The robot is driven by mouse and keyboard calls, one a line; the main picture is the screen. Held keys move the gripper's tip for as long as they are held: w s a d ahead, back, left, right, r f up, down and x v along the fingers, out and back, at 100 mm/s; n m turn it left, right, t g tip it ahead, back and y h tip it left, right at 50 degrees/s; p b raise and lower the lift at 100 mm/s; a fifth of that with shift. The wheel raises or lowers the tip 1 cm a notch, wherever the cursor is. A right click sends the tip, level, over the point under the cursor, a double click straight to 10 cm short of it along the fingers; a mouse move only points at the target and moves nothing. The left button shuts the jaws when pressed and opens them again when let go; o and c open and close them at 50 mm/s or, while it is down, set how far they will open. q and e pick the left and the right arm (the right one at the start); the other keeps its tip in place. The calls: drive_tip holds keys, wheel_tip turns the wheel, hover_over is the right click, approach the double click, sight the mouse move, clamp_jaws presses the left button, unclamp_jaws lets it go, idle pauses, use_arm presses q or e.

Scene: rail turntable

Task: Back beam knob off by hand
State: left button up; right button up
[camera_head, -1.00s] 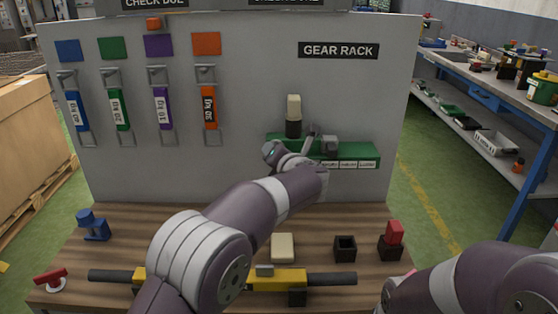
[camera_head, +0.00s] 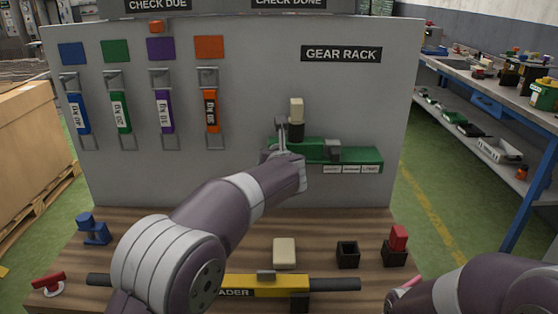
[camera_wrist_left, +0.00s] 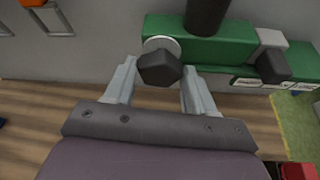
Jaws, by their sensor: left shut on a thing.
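The green beam (camera_head: 362,157) is fixed on the grey panel under the GEAR RACK sign; it also shows in the left wrist view (camera_wrist_left: 215,47). A dark faceted knob (camera_wrist_left: 160,68) with a pale round disc behind it is at the beam's left part. My left gripper (camera_head: 281,142) is at that end of the beam. In the left wrist view its two fingers (camera_wrist_left: 160,82) are on either side of the knob, shut on it. The knob is hidden in the head view. A second dark knob on a grey block (camera_wrist_left: 272,62) is farther right. My right gripper is out of view.
A dark post with a cream top (camera_head: 296,112) rises above the beam. Below, the wooden bench holds a cream block (camera_head: 284,252), a dark open box (camera_head: 347,254), a red block (camera_head: 398,237) and a yellow bar (camera_head: 255,288). Coloured weight tags hang at left.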

use_arm(q)
drive_tip(key=shift+f, duration=0.2)
drive_tip(key=o, duration=1)
drive_tip(key=shift+r, duration=0.1)
drive_tip(key=a+v, duration=0.1)
drive_tip(key=v, duration=1.1)
drive_tip(key=shift+s+d+r, duration=0.15)
drive_tip(key=shift+s+d, duration=0.15)
drive_tip(key=shift+d, duration=0.2)
